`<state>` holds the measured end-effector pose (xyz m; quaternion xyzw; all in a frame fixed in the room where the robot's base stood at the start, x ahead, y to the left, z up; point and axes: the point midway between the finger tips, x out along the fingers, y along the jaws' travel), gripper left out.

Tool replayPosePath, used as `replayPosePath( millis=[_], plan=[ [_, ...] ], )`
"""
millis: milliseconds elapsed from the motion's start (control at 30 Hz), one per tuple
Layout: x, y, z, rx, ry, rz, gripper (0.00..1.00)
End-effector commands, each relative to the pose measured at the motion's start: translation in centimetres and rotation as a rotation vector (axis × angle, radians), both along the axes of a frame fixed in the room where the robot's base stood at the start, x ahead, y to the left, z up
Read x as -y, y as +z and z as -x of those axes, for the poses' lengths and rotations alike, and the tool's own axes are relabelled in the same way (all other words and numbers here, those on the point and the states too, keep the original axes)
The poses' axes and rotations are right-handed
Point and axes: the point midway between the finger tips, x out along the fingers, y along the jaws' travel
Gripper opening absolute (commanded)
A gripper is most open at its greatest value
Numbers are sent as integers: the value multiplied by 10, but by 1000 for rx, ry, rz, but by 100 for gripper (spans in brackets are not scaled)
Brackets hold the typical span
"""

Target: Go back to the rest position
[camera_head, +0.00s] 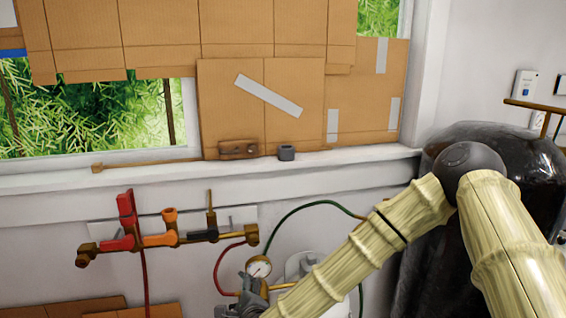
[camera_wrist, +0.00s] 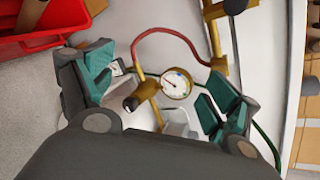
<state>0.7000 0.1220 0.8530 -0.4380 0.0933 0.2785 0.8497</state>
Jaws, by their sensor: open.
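My gripper (camera_wrist: 160,100) shows in the wrist view with its two green-padded fingers spread wide apart, one at the left and one at the right. It is open, and nothing is held between the pads. Beyond the gap between the fingers is a brass regulator with a round gauge (camera_wrist: 175,84). My arm crosses the right side of the head view, bent at a dark joint. The gauge also shows in the head view (camera_head: 258,266), left of my arm.
A brass manifold with red and orange valves (camera_head: 165,236) is on the wall below the window sill (camera_head: 350,160). A dark cylinder (camera_head: 432,262) stands behind my arm. Red and green hoses run near the gauge. A red bin (camera_wrist: 60,38) is at upper left in the wrist view.

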Motion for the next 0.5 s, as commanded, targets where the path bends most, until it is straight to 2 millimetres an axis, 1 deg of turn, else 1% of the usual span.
replayPosePath(
  millis=[33, 67, 100, 167, 200, 267, 300, 367, 400, 467, 500],
  plan=[
    [8, -26, 15, -17, 45, 79, 89],
    [14, -40, 22, -22, 74, 129, 89],
    [21, -58, 34, -31, 115, 192, 89],
    [34, -86, 52, -45, 180, 288, 89],
    [43, -103, 64, -55, 224, 350, 89],
    [58, -128, 83, -71, 293, 440, 89],
    [68, -144, 96, -80, 341, 499, 89],
    [84, -166, 117, -95, 417, 585, 89],
    [96, -181, 131, -106, 468, 642, 89],
    [115, -200, 153, -123, 548, 722, 89],
    [128, -212, 168, -135, 605, 775, 89]
  ],
)
